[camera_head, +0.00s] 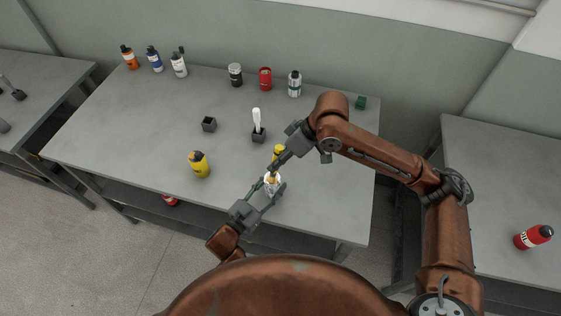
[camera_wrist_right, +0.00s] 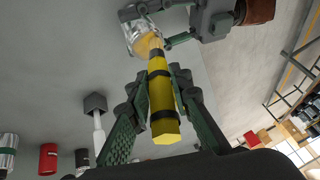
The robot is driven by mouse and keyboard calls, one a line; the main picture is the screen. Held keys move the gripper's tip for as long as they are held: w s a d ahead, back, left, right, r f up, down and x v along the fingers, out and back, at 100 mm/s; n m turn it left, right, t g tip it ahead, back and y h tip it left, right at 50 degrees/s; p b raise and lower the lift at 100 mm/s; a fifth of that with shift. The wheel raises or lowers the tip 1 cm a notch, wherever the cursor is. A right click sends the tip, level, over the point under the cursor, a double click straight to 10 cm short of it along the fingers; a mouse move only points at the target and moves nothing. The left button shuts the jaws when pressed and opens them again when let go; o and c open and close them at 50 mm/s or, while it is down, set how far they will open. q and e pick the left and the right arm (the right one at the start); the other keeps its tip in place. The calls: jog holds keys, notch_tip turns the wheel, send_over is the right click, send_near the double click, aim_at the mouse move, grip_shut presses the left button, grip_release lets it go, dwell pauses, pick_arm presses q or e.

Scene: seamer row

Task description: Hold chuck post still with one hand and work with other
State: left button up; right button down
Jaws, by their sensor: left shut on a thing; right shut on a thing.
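My left gripper (camera_head: 270,190) comes in from the lower left, near the table's front edge. It is shut on a silver-white cylinder with a tan top, which I take as the chuck post (camera_head: 272,181); the post also shows in the right wrist view (camera_wrist_right: 137,38). My right gripper (camera_head: 274,166) is shut on a yellow tool with black bands (camera_wrist_right: 161,100). The yellow tool also shows in the head view (camera_head: 278,149). Its far end is at the post's tan top; whether they touch, I cannot tell. The fingers hide part of both.
Several bottles and cans line the table's back. A green block (camera_head: 361,102) sits at the back right.

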jog(key=shift+w+a+f, duration=0.1)
jog(key=shift+w+a, duration=0.1)
jog(key=shift+a, duration=0.65)
jog(key=shift+w+d, duration=0.25)
jog(key=shift+w, duration=0.65)
jog(key=shift+s, duration=0.1)
jog(key=shift+s+d, duration=0.55)
jog(key=shift+d, duration=0.1)
dwell(4.5)
